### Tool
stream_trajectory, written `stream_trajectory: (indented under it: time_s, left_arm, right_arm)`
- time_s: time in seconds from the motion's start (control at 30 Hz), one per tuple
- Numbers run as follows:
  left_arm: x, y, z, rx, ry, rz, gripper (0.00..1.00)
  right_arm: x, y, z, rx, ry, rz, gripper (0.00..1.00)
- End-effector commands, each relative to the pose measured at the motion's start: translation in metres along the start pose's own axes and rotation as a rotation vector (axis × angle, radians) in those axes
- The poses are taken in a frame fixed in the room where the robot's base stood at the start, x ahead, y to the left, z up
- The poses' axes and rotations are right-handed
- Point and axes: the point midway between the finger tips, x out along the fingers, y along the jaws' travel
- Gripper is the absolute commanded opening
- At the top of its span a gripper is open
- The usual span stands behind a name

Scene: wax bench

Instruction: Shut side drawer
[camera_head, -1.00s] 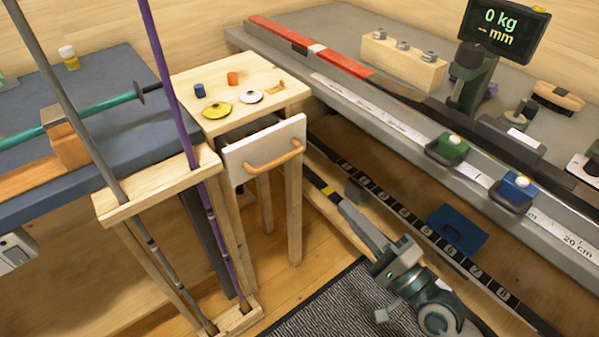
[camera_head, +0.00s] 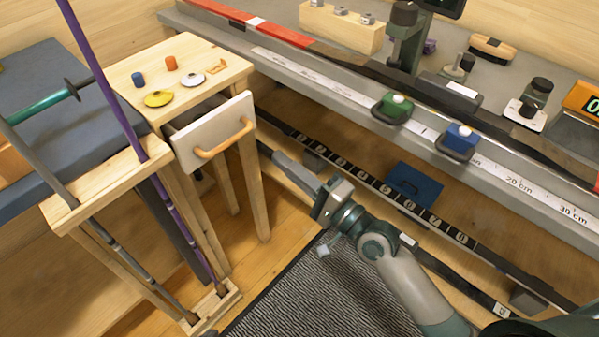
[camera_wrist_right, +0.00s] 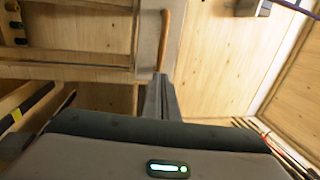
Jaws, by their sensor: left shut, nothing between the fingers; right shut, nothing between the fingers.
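The small wooden side table (camera_head: 215,62) has its drawer pulled out. A dark gap shows between the tabletop and the white drawer front (camera_head: 213,124). A wooden bar handle (camera_head: 224,141) is on the front. My right gripper (camera_head: 274,155) comes in from the lower right, shut and empty. Its fingertips are just right of and below the drawer front, apparently apart from it. In the right wrist view, the shut fingers (camera_wrist_right: 160,84) point toward the end of the handle (camera_wrist_right: 166,40) beside the pale drawer front (camera_wrist_right: 149,42). Whether they touch cannot be told. My left gripper is not in view.
A wooden rack (camera_head: 110,187) with upright rods stands close left of the drawer. A grey bench (camera_head: 330,75) runs along the right, above a numbered rail (camera_head: 365,180). A blue box (camera_head: 412,187) lies below the bench. A striped mat (camera_head: 315,295) covers the floor in front.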

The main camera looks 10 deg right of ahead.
Motion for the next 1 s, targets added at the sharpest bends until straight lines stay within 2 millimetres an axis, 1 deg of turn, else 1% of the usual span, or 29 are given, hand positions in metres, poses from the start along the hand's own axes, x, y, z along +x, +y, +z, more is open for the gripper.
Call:
stream_trajectory:
  time_s: [0.03,0.2,0.4,0.5,0.6,1.0]
  left_arm:
    - [-0.001,-0.002,0.000,0.000,-0.006,-0.004,0.00]
    - [-0.001,-0.007,-0.001,0.000,-0.013,-0.015,0.00]
    - [-0.001,-0.008,-0.002,0.001,-0.020,-0.018,0.00]
    - [-0.001,-0.008,-0.002,0.001,-0.020,-0.017,0.00]
    - [-0.001,-0.007,-0.001,0.001,-0.022,-0.017,0.00]
    - [-0.002,-0.005,0.002,0.001,-0.026,-0.013,0.00]
  right_arm:
    - [0.011,-0.002,0.000,0.002,0.001,-0.003,0.00]
    - [0.041,-0.001,0.000,0.001,0.000,-0.002,0.00]
    - [0.066,0.000,0.000,0.001,0.000,0.001,0.00]
    - [0.074,0.000,0.000,0.000,0.001,0.000,0.00]
    - [0.077,0.001,0.000,0.000,0.001,0.002,0.00]
    - [0.079,0.001,0.000,0.000,0.001,0.002,0.00]
